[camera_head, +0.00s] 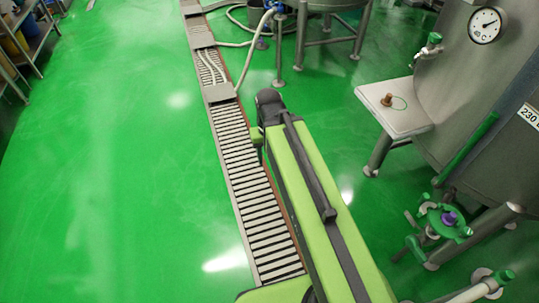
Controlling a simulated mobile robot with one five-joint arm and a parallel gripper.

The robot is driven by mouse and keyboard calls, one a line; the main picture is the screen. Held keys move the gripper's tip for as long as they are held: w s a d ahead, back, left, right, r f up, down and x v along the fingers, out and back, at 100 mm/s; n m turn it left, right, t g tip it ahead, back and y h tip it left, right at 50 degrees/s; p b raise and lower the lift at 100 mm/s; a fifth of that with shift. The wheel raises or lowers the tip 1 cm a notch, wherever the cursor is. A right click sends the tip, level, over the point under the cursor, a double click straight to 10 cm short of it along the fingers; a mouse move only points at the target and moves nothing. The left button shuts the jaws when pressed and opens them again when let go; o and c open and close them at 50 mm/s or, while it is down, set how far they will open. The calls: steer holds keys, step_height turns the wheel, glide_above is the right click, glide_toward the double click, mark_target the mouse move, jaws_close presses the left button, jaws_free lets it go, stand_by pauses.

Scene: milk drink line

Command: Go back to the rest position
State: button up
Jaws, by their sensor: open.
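My green and black arm reaches from the bottom of the picture up to the middle, over the floor drain. Its far end shows a dark rounded joint, with a small green part beside it on the left. My gripper's fingers do not show, and I see nothing held.
A slatted drain (247,180) runs along the green floor (120,170). On the right stand a steel tank (455,90) with a gauge (486,25), a small platform (405,122) bearing a brown fitting (387,100), and a green valve (446,222). Hoses (257,50) lie ahead. The left floor is clear.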

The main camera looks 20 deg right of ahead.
step_height(320, 180, up, 10)
steer(key=p, duration=1)
steer(key=shift+c, duration=0.7)
steer(key=shift+d, duration=0.1)
